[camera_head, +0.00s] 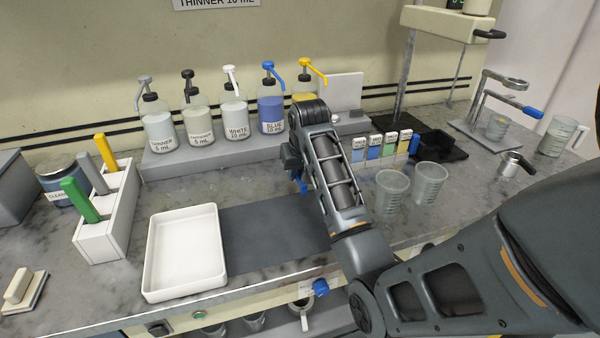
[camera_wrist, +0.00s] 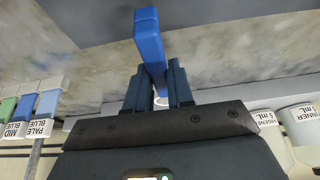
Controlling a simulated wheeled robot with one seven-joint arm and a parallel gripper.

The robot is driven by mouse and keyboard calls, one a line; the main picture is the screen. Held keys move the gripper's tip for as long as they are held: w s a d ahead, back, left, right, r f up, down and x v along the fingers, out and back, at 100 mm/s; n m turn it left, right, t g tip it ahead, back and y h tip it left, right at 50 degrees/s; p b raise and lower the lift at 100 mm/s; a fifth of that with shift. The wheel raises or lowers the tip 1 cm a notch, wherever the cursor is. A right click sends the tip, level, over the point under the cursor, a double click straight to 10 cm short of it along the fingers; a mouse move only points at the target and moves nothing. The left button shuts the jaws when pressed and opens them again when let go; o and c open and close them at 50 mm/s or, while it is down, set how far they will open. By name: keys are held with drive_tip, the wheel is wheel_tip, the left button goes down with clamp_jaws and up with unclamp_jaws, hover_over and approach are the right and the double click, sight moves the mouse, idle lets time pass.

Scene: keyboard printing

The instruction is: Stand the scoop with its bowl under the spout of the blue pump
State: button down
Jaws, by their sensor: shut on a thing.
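The blue pump (camera_head: 270,112) is the bottle labelled BLUE 10 mL, with a blue head and spout (camera_head: 268,68), standing on the grey riser. My gripper (camera_head: 296,165) is in front of that riser, a little right of and below the blue pump. In the wrist view my gripper (camera_wrist: 158,78) is shut on the blue handle of the scoop (camera_wrist: 149,38). A small piece of the blue handle shows below the gripper in the head view (camera_head: 302,186). The bowl is mostly hidden; only a pale rim shows between the fingers in the wrist view.
Thinner (camera_head: 158,125), another clear pump and white pump (camera_head: 234,118) stand left of the blue one; a yellow pump (camera_head: 304,88) is right, partly behind my arm. A white tray (camera_head: 185,285), dark mat (camera_head: 270,238) and clear cups (camera_head: 390,190) lie nearer.

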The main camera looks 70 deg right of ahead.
drive_tip(key=shift+w+d+f, duration=0.25)
drive_tip(key=shift+w+d, duration=0.25)
drive_tip(key=shift+d, duration=0.1)
drive_tip(key=shift+w+d+f, duration=0.2)
drive_tip(key=shift+w+d, duration=0.25)
drive_tip(key=shift+d, duration=0.1)
drive_tip(key=shift+w+d+f+b, duration=0.85)
drive_tip(key=shift+w+d+f, duration=0.15)
drive_tip(key=shift+d+f, duration=0.2)
drive_tip(key=shift+p, duration=0.4)
drive_tip(key=shift+f, duration=0.35)
drive_tip(key=c, duration=0.9)
unclamp_jaws()
drive_tip(key=shift+r, duration=0.1)
drive_tip(key=shift+r+p, duration=0.45)
drive_tip(key=shift+r, duration=2.95)
